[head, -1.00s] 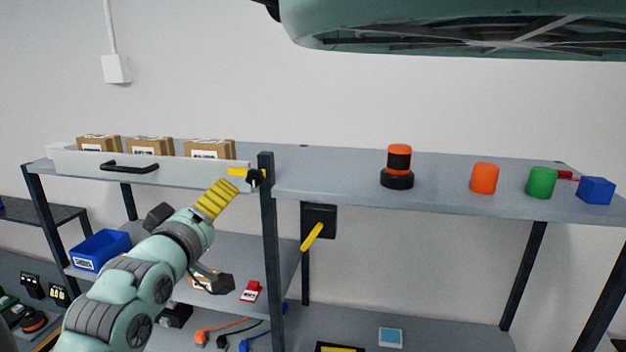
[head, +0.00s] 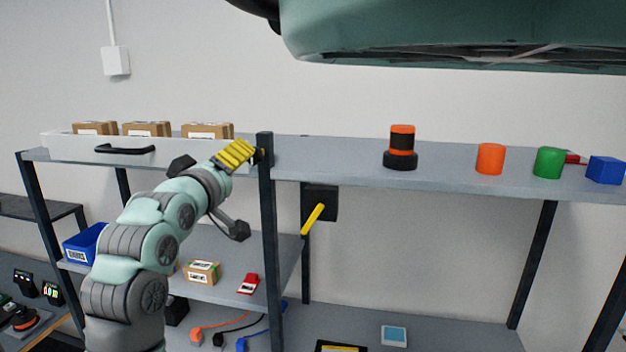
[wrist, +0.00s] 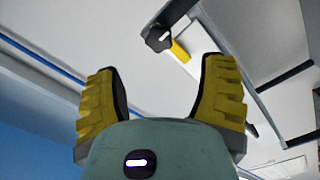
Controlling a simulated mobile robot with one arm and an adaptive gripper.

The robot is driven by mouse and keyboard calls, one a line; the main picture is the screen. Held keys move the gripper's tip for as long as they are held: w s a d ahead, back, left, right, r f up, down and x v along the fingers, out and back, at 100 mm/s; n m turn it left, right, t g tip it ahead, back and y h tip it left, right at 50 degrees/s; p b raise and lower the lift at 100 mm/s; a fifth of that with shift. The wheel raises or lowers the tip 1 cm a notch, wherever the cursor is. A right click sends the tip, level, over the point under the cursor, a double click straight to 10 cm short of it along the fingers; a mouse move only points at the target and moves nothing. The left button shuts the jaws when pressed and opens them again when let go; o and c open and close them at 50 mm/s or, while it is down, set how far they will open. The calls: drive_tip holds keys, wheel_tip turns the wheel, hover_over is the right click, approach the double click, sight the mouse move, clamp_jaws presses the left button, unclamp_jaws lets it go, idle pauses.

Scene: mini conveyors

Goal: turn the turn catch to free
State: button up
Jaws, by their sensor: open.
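The turn catch shows in the wrist view as a black knob (wrist: 157,38) with a yellow bar (wrist: 180,51) reaching across toward the pale drawer front. In the head view it sits at the shelf's front post and my fingers mostly hide it. The drawer (head: 72,147) is white with a black handle and holds several cardboard boxes. My gripper (head: 243,151) has yellow ribbed fingers and is near the post, close to the catch. In the wrist view, the fingers are spread apart with nothing between them, and the catch lies beyond their tips.
The dark post (head: 266,230) stands just right of my gripper. A black box with a yellow lever (head: 312,218) hangs under the shelf. An orange-black beacon (head: 401,148) and orange (head: 490,158), green (head: 548,162) and blue (head: 605,170) pieces stand on the shelf top (head: 350,170).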

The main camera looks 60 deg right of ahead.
sight(253, 164)
drive_tip(key=shift+r+p+x, duration=0.1)
drive_tip(key=shift+p+x, duration=1.75)
drive_tip(key=shift+x, duration=0.55)
drive_tip(key=shift+r+p+x, duration=0.15)
drive_tip(key=shift+p+x, duration=1.7)
drive_tip(key=shift+x, duration=0.5)
drive_tip(key=shift+d+f, duration=0.1)
drive_tip(key=shift+d, duration=0.05)
drive_tip(key=shift+c, duration=0.2)
drive_tip(key=shift+w, duration=0.1)
clamp_jaws()
